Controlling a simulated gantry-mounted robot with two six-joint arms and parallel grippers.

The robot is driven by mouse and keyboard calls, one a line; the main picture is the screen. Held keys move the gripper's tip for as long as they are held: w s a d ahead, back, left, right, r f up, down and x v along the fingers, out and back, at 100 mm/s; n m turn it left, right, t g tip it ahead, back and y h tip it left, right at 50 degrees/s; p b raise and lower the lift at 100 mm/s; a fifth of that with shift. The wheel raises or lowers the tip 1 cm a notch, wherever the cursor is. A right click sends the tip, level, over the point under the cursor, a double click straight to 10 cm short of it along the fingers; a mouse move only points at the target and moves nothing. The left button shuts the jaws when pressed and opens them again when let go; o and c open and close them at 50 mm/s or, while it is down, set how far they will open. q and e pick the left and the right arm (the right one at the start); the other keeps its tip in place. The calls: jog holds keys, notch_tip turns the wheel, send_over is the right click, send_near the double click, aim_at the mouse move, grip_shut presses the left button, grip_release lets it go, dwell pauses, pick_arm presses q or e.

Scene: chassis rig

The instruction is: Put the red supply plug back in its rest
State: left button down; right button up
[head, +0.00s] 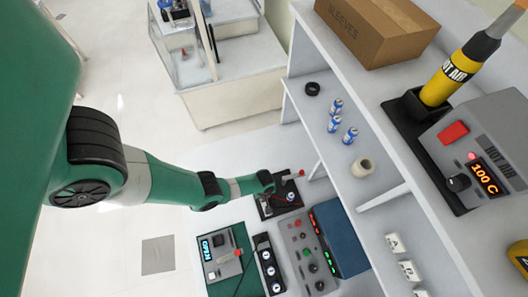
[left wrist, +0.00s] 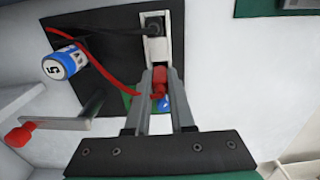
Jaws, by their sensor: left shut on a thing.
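My left gripper (left wrist: 160,88) is shut on the red supply plug (left wrist: 160,80), which shows between its fingertips in the left wrist view. A red cable (left wrist: 100,70) curves from the plug to the left. The plug is over the lower end of a white holder (left wrist: 156,50) on a black board (left wrist: 115,50). A black plug (left wrist: 153,26) sits in the upper end of this holder. I cannot tell whether the red plug touches the holder. In the head view the left gripper (head: 272,192) is over the dark board (head: 268,209) and hides the plug. My right gripper is not in view.
A blue and white cylinder marked 5 (left wrist: 62,63) lies on the board's left side. A crank with a red knob (left wrist: 20,134) is near the left edge. In the head view, instrument boxes (head: 305,255) stand below the board and a shelf (head: 335,125) rises to the right.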

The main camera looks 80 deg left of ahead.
pick_arm(q)
jog(key=shift+f+b, duration=0.55)
jog(key=shift+f, duration=0.05)
jog(key=c, duration=0.7)
grip_release()
jog(key=shift+s, duration=0.1)
notch_tip(320, 180, up, 12)
jog(key=p, duration=1.2)
jog(key=shift+s+f, duration=0.1)
jog(key=shift+f, duration=0.1)
